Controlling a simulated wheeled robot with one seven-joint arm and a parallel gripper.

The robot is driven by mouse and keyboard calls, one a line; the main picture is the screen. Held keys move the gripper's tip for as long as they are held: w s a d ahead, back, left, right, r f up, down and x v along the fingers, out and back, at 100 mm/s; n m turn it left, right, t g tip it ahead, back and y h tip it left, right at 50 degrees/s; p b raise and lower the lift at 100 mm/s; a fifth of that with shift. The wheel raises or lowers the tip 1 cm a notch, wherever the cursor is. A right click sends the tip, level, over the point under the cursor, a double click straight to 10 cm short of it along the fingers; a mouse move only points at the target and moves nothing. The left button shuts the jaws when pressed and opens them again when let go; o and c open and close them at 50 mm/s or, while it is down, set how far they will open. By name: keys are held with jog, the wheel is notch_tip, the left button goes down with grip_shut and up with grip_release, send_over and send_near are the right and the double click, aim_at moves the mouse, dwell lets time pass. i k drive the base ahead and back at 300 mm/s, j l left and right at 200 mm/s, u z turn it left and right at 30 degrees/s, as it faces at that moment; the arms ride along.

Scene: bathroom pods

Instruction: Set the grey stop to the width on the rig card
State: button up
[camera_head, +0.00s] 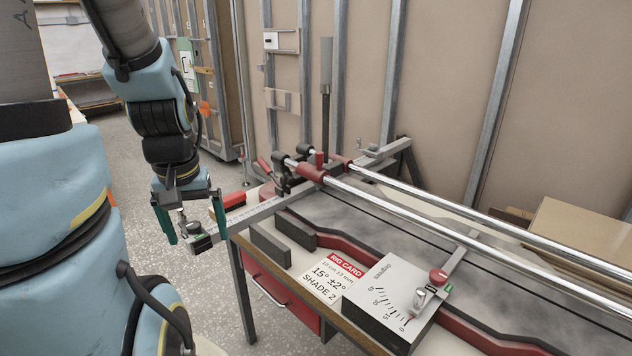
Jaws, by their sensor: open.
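My gripper (191,226) hangs pointing down at the left, its two green-tipped fingers apart. A small grey knobbed piece, apparently the grey stop (190,229), shows between the fingers near the outer end of a ruled bar (250,213). I cannot tell whether either finger touches it. A dark block with a green mark (203,243) sits at that bar end. The bar's fine numbers are too small to read.
Two dark blocks (283,240) lie by the bar. A red-topped brush-like object (234,200) is behind it. Chrome rails (440,210) cross the bench.

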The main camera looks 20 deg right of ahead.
aim_at(377, 155)
jog(key=i+j+u, duration=0.65)
jog(key=i+j, duration=0.15)
jog(key=i, duration=0.15)
jog(key=i+j+u, duration=0.35)
jog(key=i, duration=0.15)
jog(key=i+z, duration=0.2)
jog(key=i, duration=0.4)
jog(key=i+j+z, duration=0.2)
jog(key=i, duration=0.45)
jog(key=i+z, duration=0.2)
jog(key=i, duration=0.4)
jog(key=i+l+z, duration=0.25)
jog(key=i+z, duration=0.25)
jog(key=i+l+z, duration=0.1)
jog(key=i+z, duration=0.65)
jog(key=z, duration=0.2)
jog(key=i+j+z, duration=0.3)
jog(key=z, duration=0.2)
jog(key=i+l, duration=0.1)
jog(key=i, duration=0.55)
jog(key=i+l+z, duration=0.1)
jog(key=i, duration=0.5)
jog(key=i+l, duration=0.65)
jog(key=i, duration=0.15)
jog(key=i+l+z, duration=0.4)
jog(key=l, duration=0.2)
